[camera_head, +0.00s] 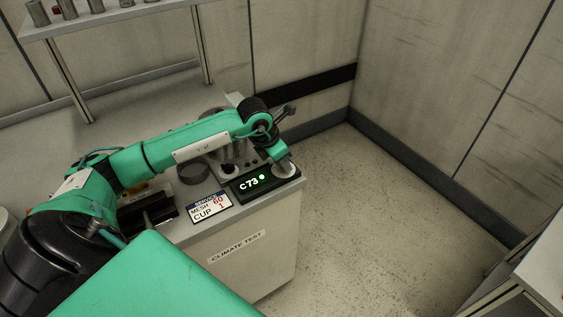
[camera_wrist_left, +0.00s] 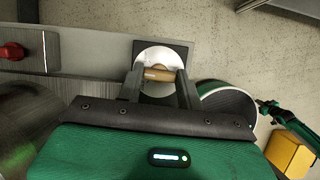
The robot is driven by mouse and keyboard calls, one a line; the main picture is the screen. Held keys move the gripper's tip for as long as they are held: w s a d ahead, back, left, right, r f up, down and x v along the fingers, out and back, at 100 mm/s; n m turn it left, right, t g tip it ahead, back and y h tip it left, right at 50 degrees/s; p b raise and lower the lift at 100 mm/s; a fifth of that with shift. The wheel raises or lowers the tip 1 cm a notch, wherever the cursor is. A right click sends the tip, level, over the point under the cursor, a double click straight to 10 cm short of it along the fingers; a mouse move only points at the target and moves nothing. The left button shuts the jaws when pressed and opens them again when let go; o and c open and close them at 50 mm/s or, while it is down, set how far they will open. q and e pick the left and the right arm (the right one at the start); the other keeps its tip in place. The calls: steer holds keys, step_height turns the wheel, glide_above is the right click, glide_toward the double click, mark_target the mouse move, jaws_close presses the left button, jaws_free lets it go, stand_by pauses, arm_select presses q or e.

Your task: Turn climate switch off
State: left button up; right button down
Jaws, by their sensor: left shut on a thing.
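The climate switch shows in the left wrist view as a brown knob (camera_wrist_left: 158,74) on a white round disc (camera_wrist_left: 155,56) over a dark square plate. My left gripper (camera_wrist_left: 158,82) has a finger on each side of the knob and is shut on it. In the head view my left gripper (camera_head: 283,163) points down at the right end of the counter, over the pale disc (camera_head: 288,172). Beside it a black display (camera_head: 252,183) reads C73 with a green light. The knob itself is hidden there. My right gripper is not in view.
The counter front bears a CLIMATE TEST label (camera_head: 237,246). A sign (camera_head: 209,207) reading MESH 60, CUP 1 and a dark round dish (camera_head: 193,173) stand left of the display. A shelf (camera_head: 120,15) holds several metal cups. Open floor (camera_head: 380,220) lies to the right.

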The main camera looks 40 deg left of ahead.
arm_select(q)
steer(key=shift+n, duration=0.3)
steer(key=o, duration=0.8)
steer(key=shift+c, duration=0.2)
steer(key=shift+o, duration=1.1)
steer(key=b+v, duration=0.2)
steer(key=v, duration=1.2)
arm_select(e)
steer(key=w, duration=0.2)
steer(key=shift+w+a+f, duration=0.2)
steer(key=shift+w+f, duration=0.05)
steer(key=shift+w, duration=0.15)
